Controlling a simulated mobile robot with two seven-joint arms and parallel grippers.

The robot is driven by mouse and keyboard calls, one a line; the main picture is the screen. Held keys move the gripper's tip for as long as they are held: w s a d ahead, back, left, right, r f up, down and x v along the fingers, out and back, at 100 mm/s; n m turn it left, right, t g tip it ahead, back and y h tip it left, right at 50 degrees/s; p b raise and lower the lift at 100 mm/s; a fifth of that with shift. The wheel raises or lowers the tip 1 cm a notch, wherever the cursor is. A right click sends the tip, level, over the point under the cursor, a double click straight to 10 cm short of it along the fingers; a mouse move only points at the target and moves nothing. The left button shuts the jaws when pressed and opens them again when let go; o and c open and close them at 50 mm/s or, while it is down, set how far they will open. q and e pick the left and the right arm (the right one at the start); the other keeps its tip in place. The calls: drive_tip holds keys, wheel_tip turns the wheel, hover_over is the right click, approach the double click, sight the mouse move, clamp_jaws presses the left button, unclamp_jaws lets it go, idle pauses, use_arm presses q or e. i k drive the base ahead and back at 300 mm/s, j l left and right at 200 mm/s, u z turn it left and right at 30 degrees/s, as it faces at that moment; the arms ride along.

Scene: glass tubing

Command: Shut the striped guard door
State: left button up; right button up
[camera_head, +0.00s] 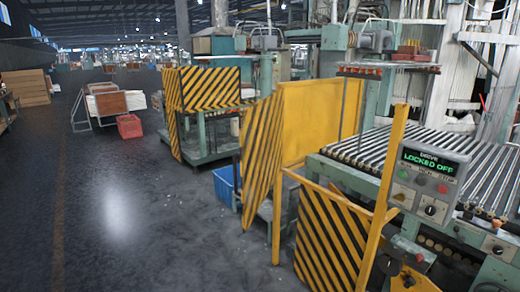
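A yellow-and-black striped guard door (262,160) stands upright near the middle of the head view. It is seen at a steep angle and sticks out to the left of the yellow post and rail frame (276,225), so it looks open. Behind it is a plain yellow panel (310,115). The opening to the right of the door shows a roller bed (400,160). Neither of my grippers is in view, and nothing is seen touching the door. Its hinge and latch are too small to tell.
A control box (430,178) reading "LOCKED OFF" is at the right. A lower striped panel (325,245) stands in front of the roller bed. A blue crate (226,186) is on the floor left of the door.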

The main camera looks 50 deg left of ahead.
sight(262, 141)
drive_tip(key=j+u, duration=0.1)
drive_tip(key=j, duration=0.7)
drive_tip(key=j+u, duration=0.1)
drive_tip(key=j, duration=0.75)
drive_tip(key=i+j+u, duration=0.1)
drive_tip(key=j, duration=0.7)
drive_tip(key=i+j+u, duration=0.1)
drive_tip(key=j, duration=0.7)
